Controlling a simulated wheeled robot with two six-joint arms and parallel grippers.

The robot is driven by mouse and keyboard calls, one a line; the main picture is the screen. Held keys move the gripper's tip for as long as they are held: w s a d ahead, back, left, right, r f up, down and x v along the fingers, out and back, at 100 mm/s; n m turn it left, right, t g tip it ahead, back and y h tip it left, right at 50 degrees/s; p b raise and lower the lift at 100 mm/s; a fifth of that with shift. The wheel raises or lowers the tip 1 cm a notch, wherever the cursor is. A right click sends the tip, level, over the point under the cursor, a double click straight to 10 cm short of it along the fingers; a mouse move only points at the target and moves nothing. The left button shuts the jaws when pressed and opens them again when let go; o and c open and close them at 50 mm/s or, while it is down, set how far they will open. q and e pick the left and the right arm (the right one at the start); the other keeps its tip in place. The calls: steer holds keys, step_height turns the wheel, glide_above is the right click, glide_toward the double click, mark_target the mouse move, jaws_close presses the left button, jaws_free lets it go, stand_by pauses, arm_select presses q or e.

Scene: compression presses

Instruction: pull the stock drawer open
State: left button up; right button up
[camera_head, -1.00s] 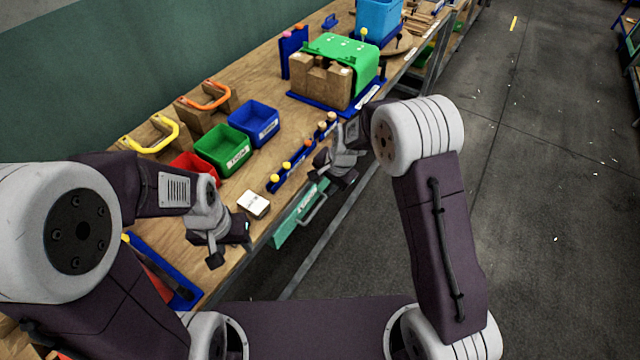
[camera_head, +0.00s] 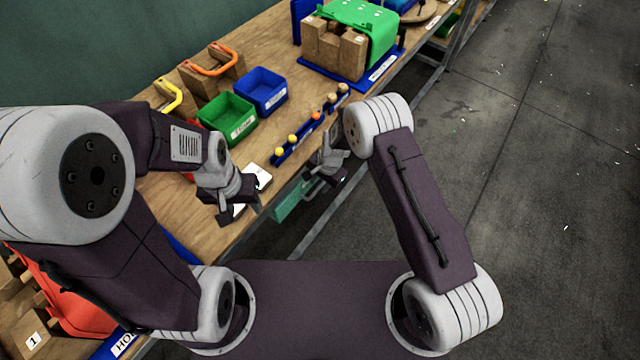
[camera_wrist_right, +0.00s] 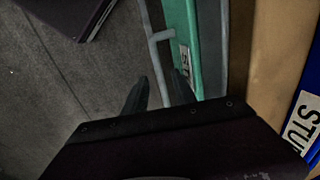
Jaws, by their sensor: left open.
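The stock drawer (camera_head: 290,205) is a teal box front under the bench's front edge. It also shows in the right wrist view (camera_wrist_right: 181,25), with a pale label and a grey bar handle (camera_wrist_right: 154,60). It looks close to the bench edge. My right gripper (camera_head: 322,182) is at the drawer front and hides part of it in the head view. In the right wrist view its two dark fingers (camera_wrist_right: 160,92) stand apart, with the handle bar running between them; contact is unclear. My left gripper (camera_head: 238,212) is open and empty over the bench's front edge.
On the bench (camera_head: 190,228) are a green bin (camera_head: 228,118), a blue bin (camera_head: 262,90), a blue rack (camera_head: 308,140) with several knobs, and a white box (camera_head: 259,176). A green press (camera_head: 365,25) stands further back. The floor (camera_head: 540,180) right of the bench is clear.

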steer(key=shift+a+f, duration=0.1)
steer(key=shift+f, duration=0.35)
steer(key=shift+w+f, duration=0.15)
steer(key=shift+f, duration=0.1)
jaws_close()
stand_by(0.9)
